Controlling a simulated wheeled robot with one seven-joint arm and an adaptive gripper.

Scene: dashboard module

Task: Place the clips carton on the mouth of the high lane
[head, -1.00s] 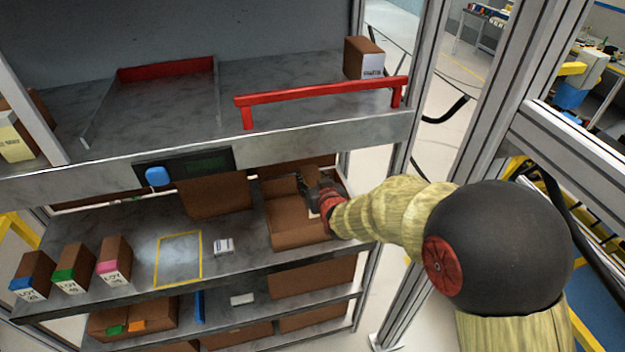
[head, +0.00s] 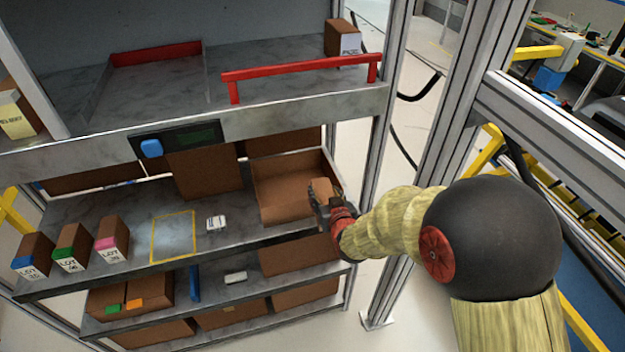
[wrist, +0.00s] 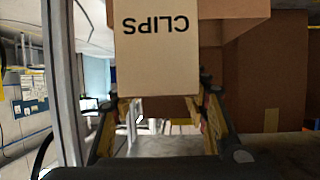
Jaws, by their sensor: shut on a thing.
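The clips carton (wrist: 155,50) is a small brown box with a pale face printed CLIPS, upside down in the wrist view. My gripper (wrist: 155,108) is shut on it, one finger at each side. In the head view my gripper (head: 320,208) holds the carton (head: 322,187) at the front right corner of an open brown box (head: 280,213) on the middle shelf. The upper deck (head: 150,90) has a red-backed lane (head: 155,53) at left and a red rail (head: 300,68) at right. Which one is the high lane's mouth, I cannot tell.
A labelled carton (head: 342,42) stands at the upper deck's right end. Lot boxes (head: 68,247) line the middle shelf's left, beside a yellow-outlined square (head: 172,237) and a small white item (head: 216,223).

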